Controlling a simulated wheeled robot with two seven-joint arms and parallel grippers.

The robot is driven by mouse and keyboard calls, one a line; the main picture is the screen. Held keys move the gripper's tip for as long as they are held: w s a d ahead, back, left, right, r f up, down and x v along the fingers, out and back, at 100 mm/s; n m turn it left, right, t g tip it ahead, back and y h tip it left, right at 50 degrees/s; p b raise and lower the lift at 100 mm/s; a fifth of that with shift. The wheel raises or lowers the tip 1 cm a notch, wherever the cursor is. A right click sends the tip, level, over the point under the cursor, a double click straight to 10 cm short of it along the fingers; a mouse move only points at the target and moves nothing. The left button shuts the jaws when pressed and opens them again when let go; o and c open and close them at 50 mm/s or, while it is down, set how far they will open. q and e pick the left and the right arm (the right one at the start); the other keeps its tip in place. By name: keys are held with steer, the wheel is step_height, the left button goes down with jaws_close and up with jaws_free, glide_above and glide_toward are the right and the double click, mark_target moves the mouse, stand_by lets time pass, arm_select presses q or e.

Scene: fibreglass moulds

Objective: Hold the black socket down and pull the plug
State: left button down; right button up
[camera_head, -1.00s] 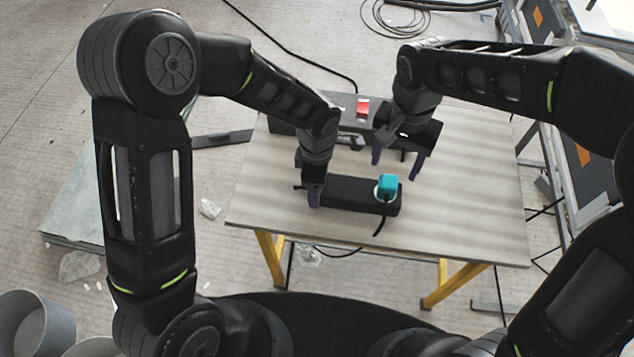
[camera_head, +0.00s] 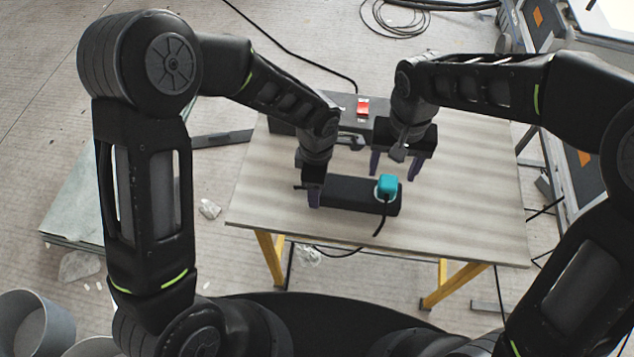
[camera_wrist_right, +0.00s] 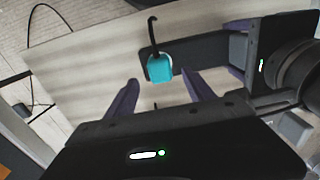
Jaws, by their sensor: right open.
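The black socket (camera_head: 345,193) is a long block lying on the table. The teal plug (camera_head: 388,184) sits at its right end, on a pale round seat, with a black cord running down from it. My left gripper (camera_head: 312,198) is at the socket's left end; its jaws are mostly hidden, so its grip there is unclear. My right gripper (camera_head: 392,172) is open and empty, just above and behind the plug. In the right wrist view, the plug (camera_wrist_right: 159,68) shows beyond and between the two open purple fingers (camera_wrist_right: 160,92), apart from them.
The wooden table (camera_head: 470,205) has free room to the right and in front. A dark box with a red switch (camera_head: 363,106) stands at the back, behind both grippers. A cord (camera_head: 340,252) hangs below the table's front edge.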

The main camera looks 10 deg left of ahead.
mark_target(389, 181)
steer(key=shift+f, duration=3.35)
steer(key=shift+c, duration=0.3)
jaws_close()
steer(key=shift+r, duration=0.2)
steer(key=shift+r, duration=2.8)
steer(key=shift+r, duration=0.1)
steer(key=shift+r, duration=2.45)
